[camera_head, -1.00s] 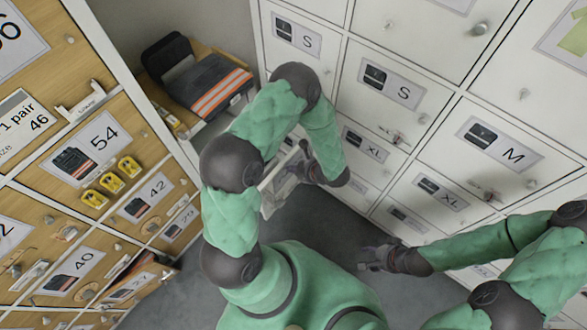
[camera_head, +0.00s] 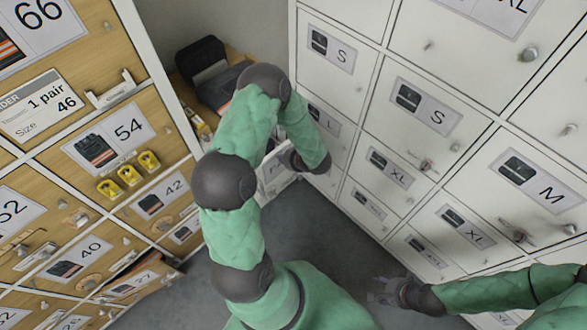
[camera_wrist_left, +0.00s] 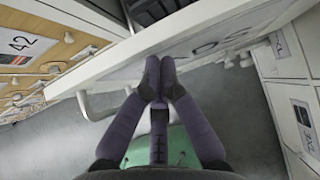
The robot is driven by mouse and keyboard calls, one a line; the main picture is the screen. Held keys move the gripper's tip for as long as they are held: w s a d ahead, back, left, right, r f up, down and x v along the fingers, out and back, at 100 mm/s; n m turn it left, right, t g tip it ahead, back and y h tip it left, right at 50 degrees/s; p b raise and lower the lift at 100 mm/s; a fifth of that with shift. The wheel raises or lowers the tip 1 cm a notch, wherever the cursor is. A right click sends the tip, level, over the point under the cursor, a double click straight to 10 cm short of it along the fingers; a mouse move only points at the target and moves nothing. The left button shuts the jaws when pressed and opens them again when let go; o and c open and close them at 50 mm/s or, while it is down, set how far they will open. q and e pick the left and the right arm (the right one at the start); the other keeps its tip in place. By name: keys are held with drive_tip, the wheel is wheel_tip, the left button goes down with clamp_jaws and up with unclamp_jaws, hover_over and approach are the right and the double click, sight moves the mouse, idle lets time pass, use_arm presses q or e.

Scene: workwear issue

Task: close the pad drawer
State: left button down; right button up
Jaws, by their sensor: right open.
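The pad drawer (camera_head: 277,178) stands pulled out in the gap between the two cabinets in the head view, its pale front partly covered by my left arm. In the left wrist view its front (camera_wrist_left: 195,45) crosses the picture, with part of a printed label and a white bar handle (camera_wrist_left: 92,108). Dark items (camera_wrist_left: 150,10) show behind the front's top edge. My left gripper (camera_wrist_left: 160,72) has its fingertips together at the drawer front, not around the handle; whether they touch it is unclear. In the head view my arm mostly hides this gripper. My right gripper (camera_head: 383,292) is open and empty, low by the white cabinet.
A wooden-fronted cabinet (camera_head: 108,140) with numbered drawers stands at left, one low drawer (camera_head: 140,275) slightly open. White lockers (camera_head: 400,110) marked by size stand at right. Folded dark workwear (camera_head: 215,88) lies on a wooden surface behind. Grey floor (camera_head: 325,235) is clear between.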

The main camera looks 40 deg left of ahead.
use_arm(q)
drive_tip(key=w+a+b, duration=0.1)
drive_tip(key=a+b, duration=0.2)
drive_tip(key=a, duration=1.3)
drive_tip(key=shift+w+a, duration=0.15)
drive_tip(key=shift+a, duration=0.05)
